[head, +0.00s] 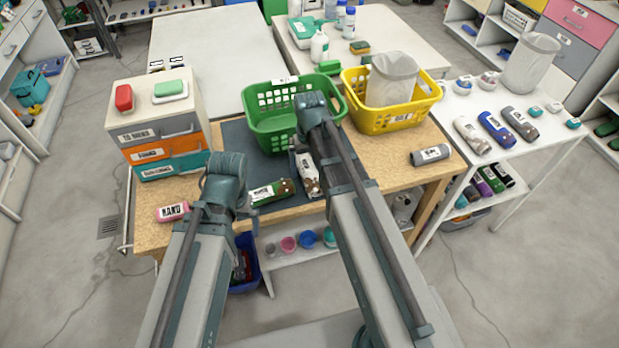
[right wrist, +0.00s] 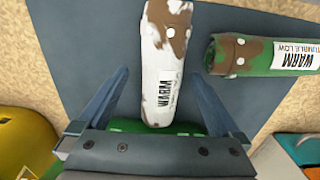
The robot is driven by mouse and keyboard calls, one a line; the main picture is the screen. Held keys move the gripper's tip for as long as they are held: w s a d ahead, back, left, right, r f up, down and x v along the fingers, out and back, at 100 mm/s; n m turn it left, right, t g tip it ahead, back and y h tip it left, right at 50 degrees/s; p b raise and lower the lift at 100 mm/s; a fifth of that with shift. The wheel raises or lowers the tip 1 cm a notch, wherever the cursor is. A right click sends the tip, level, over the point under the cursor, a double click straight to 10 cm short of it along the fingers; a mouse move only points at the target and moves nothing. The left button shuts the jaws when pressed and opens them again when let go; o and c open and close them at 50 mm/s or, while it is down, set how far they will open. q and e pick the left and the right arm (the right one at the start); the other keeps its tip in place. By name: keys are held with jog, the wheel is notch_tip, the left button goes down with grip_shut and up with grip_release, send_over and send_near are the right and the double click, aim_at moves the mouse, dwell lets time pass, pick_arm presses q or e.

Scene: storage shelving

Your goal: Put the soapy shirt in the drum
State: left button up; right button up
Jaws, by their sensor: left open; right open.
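No label or suds that I can read marks a rolled garment as the soapy shirt, and I cannot tell which thing is the drum. A white-and-brown rolled garment (head: 309,181) lies on the dark mat; in the right wrist view it (right wrist: 163,85) reads WARM. My right gripper (right wrist: 160,74) is open above it, one finger on each side, not closed on it. In the head view the right gripper (head: 300,148) is at its far end. A green-and-brown roll (head: 272,191) lies to its left. My left gripper (head: 243,207) is open near that roll, its fingers mostly hidden.
A green basket (head: 258,125) and a yellow basket (head: 377,119) holding a white bin stand behind. A drawer unit (head: 158,128) is at left. A pink roll (head: 173,212) lies front left, a grey roll (head: 430,155) right. Wooden tabletop around the grey roll is clear.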

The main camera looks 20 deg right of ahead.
jog(key=shift+f+b, duration=0.35)
jog(key=shift+f, duration=0.5)
pick_arm(q)
jog(key=shift+f, duration=0.75)
pick_arm(e)
jog(key=shift+r, duration=0.1)
jog(key=c, duration=1.5)
pick_arm(q)
jog(key=shift+r+p, duration=0.25)
jog(key=shift+p, duration=0.05)
pick_arm(e)
jog(key=shift+r, duration=0.2)
